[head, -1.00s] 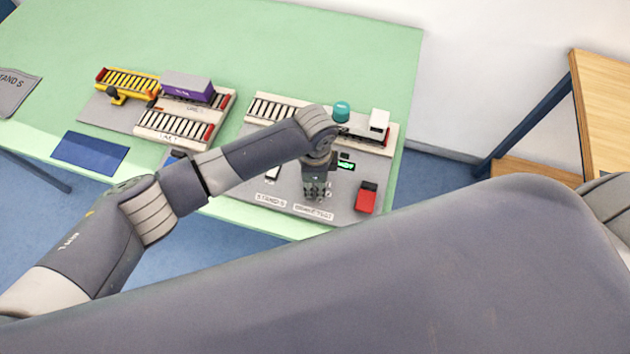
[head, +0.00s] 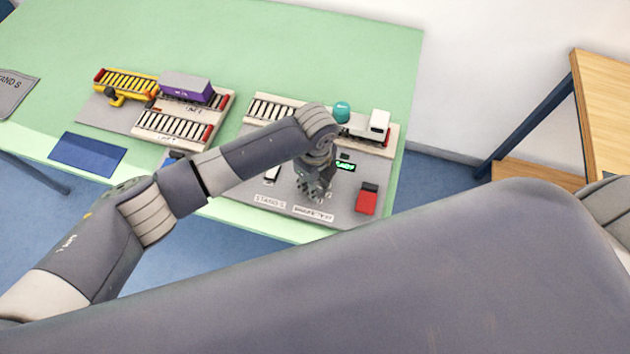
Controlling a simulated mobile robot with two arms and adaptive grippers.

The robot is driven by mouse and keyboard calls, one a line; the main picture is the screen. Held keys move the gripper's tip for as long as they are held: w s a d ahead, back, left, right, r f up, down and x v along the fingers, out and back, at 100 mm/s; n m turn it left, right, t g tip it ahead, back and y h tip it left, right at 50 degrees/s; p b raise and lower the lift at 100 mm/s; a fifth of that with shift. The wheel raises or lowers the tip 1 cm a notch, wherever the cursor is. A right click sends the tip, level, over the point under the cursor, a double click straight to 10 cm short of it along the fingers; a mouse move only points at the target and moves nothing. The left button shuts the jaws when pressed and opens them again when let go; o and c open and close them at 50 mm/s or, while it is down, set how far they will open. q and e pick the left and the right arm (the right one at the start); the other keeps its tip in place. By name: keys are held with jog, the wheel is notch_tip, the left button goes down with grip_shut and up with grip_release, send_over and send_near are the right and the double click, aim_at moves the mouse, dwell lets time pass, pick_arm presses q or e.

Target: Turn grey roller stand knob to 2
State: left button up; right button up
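The grey roller stand (head: 340,209) is a grey panel on the green table, with a roller track (head: 268,107) along its back. A small display with green characters (head: 345,168) and a red block (head: 367,198) are on its right part. My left gripper (head: 314,194) points down over the middle of the panel, between a white switch-like part (head: 272,174) and the display. I cannot make out the knob; the gripper may cover it. The finger gap is too small to read, and contact with the panel cannot be told. My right gripper is out of view.
A second stand with roller tracks (head: 172,126), a yellow conveyor (head: 127,84) and a purple container (head: 187,88) is to the left. A teal dome (head: 342,112) and a white box (head: 379,121) stand behind my gripper. A blue plate (head: 88,155) lies front left.

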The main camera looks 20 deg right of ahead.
pick_arm(q)
jog(key=shift+d, duration=0.1)
dwell(0.4)
jog(key=o, duration=1)
jog(key=shift+o, duration=0.2)
notch_tip(320, 180, up, 12)
